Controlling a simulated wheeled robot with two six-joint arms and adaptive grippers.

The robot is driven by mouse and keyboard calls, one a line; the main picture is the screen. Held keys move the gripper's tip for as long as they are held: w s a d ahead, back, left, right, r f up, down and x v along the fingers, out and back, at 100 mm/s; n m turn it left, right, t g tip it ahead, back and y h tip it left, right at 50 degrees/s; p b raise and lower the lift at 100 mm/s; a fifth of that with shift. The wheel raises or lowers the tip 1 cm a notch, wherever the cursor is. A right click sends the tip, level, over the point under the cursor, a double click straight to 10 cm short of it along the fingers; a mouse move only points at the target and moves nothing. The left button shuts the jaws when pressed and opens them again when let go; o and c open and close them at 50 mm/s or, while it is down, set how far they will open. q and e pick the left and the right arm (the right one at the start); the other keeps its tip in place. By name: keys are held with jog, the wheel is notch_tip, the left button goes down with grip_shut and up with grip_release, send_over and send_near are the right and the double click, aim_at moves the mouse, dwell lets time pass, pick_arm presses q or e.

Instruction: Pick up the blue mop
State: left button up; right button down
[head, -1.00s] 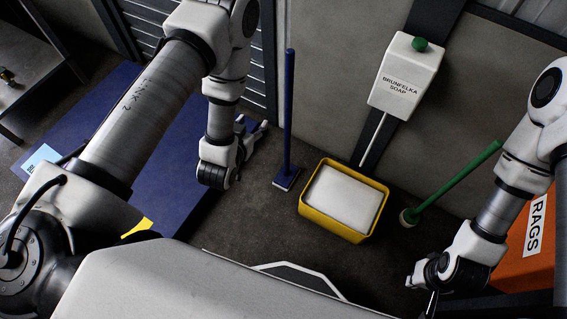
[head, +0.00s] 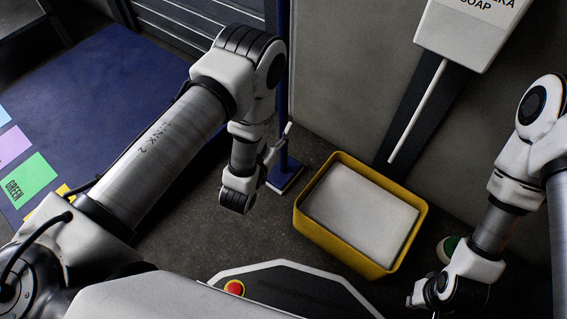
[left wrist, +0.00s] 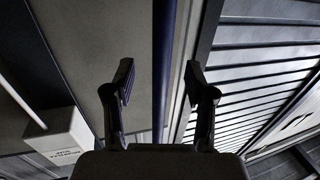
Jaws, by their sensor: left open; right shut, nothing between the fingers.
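The blue mop stands upright, its blue handle (head: 283,70) rising past my left gripper and its flat head (head: 286,180) on the floor. My left gripper (head: 279,143) is at the lower part of the handle and partly hides it. In the left wrist view the open fingers (left wrist: 160,80) stand on either side of the blue handle (left wrist: 163,45), which lines up between them. How deep it sits between them I cannot tell. My right gripper (head: 414,298) is shut and empty at the lower right, away from the mop.
A yellow bin (head: 310,232) with pale contents stands right of the mop. A white soap dispenser (head: 462,38) hangs on the wall, also visible in the left wrist view (left wrist: 62,138). A blue mat (head: 95,95) with coloured labels lies left. A green-and-white brush end (head: 447,247) shows beside my right arm.

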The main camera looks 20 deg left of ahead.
aim_at(282, 112)
pick_arm(q)
jog(key=w+b, duration=0.3)
jog(key=w, duration=0.3)
jog(key=shift+w+d+r+b, duration=0.15)
jog(key=shift+w+b, duration=0.05)
jog(key=shift+b, duration=0.15)
jog(key=shift+r, duration=0.15)
jog(key=shift+w, duration=0.1)
grip_shut()
